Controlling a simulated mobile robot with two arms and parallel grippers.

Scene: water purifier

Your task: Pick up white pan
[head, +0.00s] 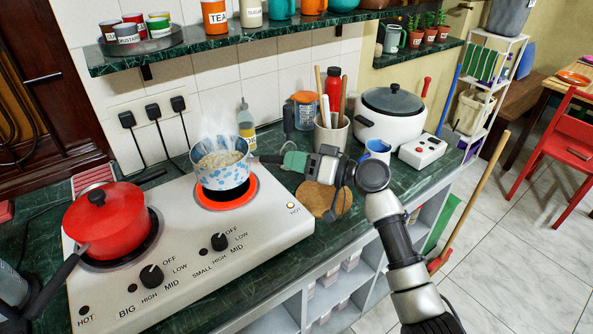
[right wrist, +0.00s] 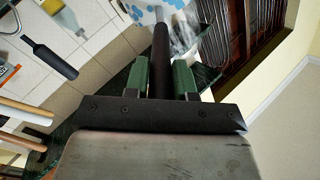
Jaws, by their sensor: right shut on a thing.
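The white pan (head: 221,174) has a blue pattern and steaming food in it. It is over the glowing red small burner (head: 224,205) of the stove; I cannot tell whether it touches the burner. My right gripper (head: 290,160) is to the right of the pan, shut on its dark handle. In the right wrist view, the handle (right wrist: 160,55) runs between the green fingers of the gripper (right wrist: 160,78), towards the patterned pan side (right wrist: 150,12) at the top edge. My left gripper is not in view.
A red lidded pot (head: 104,215) stands on the big burner, its black handle pointing to the lower left. A utensil holder (head: 331,137), a white rice cooker (head: 392,130) and a round wooden board (head: 322,201) are to the right. A green shelf (head: 215,50) hangs above the stove.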

